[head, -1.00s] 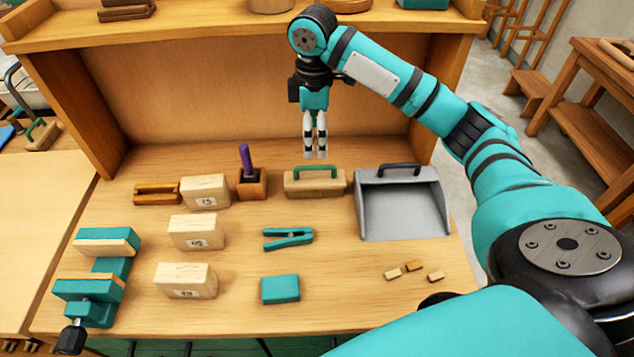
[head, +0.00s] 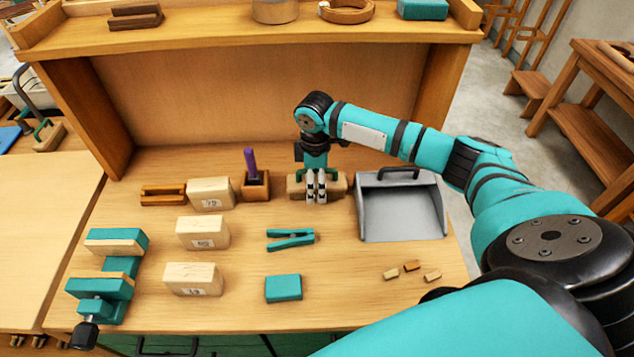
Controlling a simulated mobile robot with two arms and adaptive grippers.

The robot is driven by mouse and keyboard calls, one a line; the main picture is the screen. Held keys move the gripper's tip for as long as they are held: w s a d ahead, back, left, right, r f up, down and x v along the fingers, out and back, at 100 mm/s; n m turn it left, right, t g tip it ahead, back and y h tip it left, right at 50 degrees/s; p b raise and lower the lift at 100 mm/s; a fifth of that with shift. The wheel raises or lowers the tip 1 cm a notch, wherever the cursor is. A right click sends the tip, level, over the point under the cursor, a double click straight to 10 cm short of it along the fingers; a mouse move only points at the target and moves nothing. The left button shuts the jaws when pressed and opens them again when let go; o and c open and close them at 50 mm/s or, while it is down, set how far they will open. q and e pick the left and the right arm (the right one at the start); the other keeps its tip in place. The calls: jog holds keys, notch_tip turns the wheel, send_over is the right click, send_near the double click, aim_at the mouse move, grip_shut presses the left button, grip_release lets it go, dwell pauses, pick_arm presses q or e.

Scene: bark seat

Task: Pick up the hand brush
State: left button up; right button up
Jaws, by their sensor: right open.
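The hand brush (head: 335,188) has a light wooden block and a green handle. It lies near the back of the workbench, left of the dustpan. My right gripper (head: 316,200) points down in front of the brush in the picture and covers its middle and much of the handle. Its pale fingertips are close together but open. I cannot tell whether they touch the brush. My left gripper is not in view.
A grey dustpan (head: 402,210) stands close to the right of the brush. A wooden holder (head: 256,187) with a purple tool is to the left. A teal clamp (head: 290,239) lies in front. A shelf (head: 240,38) overhangs the back.

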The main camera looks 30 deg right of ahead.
jog(key=shift+f, duration=0.35)
jog(key=shift+r, duration=0.1)
jog(key=c, duration=1.4)
